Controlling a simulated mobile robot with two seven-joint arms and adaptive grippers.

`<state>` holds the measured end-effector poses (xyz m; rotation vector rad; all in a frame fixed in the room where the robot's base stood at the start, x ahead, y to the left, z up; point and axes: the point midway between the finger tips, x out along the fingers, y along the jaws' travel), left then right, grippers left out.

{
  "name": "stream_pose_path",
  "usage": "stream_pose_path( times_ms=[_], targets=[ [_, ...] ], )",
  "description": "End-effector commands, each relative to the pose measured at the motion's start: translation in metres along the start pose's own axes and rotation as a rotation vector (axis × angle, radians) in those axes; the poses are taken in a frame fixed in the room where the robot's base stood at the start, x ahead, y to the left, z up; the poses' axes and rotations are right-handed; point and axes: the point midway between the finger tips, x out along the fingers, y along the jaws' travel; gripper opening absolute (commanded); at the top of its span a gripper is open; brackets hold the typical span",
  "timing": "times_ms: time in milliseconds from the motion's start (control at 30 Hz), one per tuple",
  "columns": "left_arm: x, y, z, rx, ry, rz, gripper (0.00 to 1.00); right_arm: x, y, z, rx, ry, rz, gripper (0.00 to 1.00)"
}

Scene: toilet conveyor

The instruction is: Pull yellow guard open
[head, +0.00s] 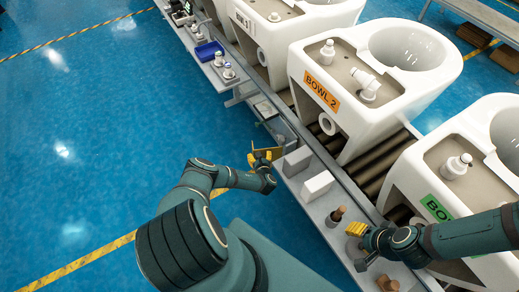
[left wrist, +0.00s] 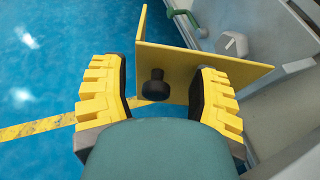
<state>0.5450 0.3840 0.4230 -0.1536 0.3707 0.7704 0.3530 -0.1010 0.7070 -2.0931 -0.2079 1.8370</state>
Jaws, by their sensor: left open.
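The yellow guard (left wrist: 168,58) is an angled plate in the left wrist view, with a black knob (left wrist: 155,86) on its near face. My left gripper (left wrist: 157,95) is open, one yellow-padded finger on each side of the knob. The right finger overlaps the guard's right panel in the picture; contact cannot be told. In the head view my left gripper (head: 261,158) is at the conveyor's left side, with the guard (head: 271,151) small and partly hidden there. My right gripper (head: 356,230) is over the near end of the side shelf; its jaw opening is unclear.
White toilet bowls (head: 345,85) stand on the roller conveyor to the right. The side shelf carries white blocks (head: 317,186), a dark brown bottle-like item (head: 337,214) and a blue bin (head: 208,51). A grey hexagonal part (left wrist: 233,44) sits behind the guard. Blue floor at left is clear.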

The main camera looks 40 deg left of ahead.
Motion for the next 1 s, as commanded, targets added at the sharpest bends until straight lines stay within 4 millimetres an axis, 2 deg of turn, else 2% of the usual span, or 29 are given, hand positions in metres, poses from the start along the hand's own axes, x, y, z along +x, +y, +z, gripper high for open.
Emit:
stream_pose_path(
  times_ms=[433, 633, 933, 967, 1000],
  targets=[
    [-0.025, 0.000, 0.062, 0.000, -0.002, -0.001, 0.61, 0.000, 0.000, 0.000, 0.000, 0.000, 0.000, 0.47],
    [-0.030, 0.000, 0.074, 0.000, -0.001, 0.000, 0.61, 0.000, 0.000, 0.000, 0.000, 0.000, 0.000, 0.47],
    [-0.030, 0.000, 0.075, 0.001, -0.001, 0.000, 0.61, 0.000, 0.000, 0.000, 0.000, 0.000, 0.000, 0.47],
    [-0.030, 0.000, 0.075, 0.001, -0.001, 0.000, 0.56, 0.000, 0.000, 0.000, 0.000, 0.000, 0.000, 0.47],
    [-0.030, 0.000, 0.075, 0.001, -0.001, -0.001, 0.42, 0.000, 0.000, 0.000, 0.000, 0.000, 0.000, 0.47]
  ],
)
